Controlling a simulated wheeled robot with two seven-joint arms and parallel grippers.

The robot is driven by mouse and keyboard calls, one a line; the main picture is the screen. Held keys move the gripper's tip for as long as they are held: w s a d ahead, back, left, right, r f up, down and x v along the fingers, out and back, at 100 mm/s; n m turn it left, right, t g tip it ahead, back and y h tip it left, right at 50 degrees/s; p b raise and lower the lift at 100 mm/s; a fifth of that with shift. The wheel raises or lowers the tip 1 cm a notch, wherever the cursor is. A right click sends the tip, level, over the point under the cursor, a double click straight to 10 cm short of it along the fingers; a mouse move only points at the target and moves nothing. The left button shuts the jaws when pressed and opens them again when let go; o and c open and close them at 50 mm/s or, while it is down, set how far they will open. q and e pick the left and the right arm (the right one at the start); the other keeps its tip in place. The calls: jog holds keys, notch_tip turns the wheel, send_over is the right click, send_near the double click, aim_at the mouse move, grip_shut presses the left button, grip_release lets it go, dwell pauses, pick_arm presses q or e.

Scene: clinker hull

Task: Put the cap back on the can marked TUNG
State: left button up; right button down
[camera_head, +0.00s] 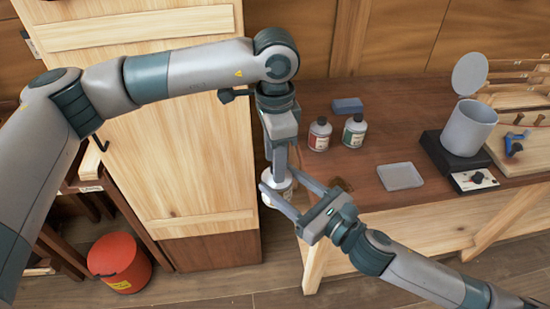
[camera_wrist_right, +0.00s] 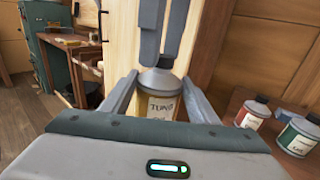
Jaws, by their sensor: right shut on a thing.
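The can marked TUNG (camera_wrist_right: 162,103) stands upright between the fingers of my right gripper (camera_wrist_right: 160,97), which is shut on its body. It has a cream label and a dark grey shoulder. In the head view the can (camera_head: 274,190) is partly hidden by both grippers. My left gripper (camera_head: 281,172) points straight down over the can's top. Its fingertips are close together at a small grey cap (camera_wrist_right: 166,61) on the can's neck. The fingers partly cover the cap, so I cannot tell whether they grip it or how it is seated.
Two capped cans, red-labelled (camera_head: 319,134) and green-labelled (camera_head: 355,131), stand on the bench (camera_head: 372,189). A blue block (camera_head: 347,105), a grey tray (camera_head: 400,176) and an open-lidded pot (camera_head: 468,128) are also there. A tall wooden panel (camera_head: 185,150) stands left. A red bucket (camera_head: 119,262) is on the floor.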

pick_arm(q)
jog(key=shift+r, duration=0.1)
jog(key=shift+r, duration=2.2)
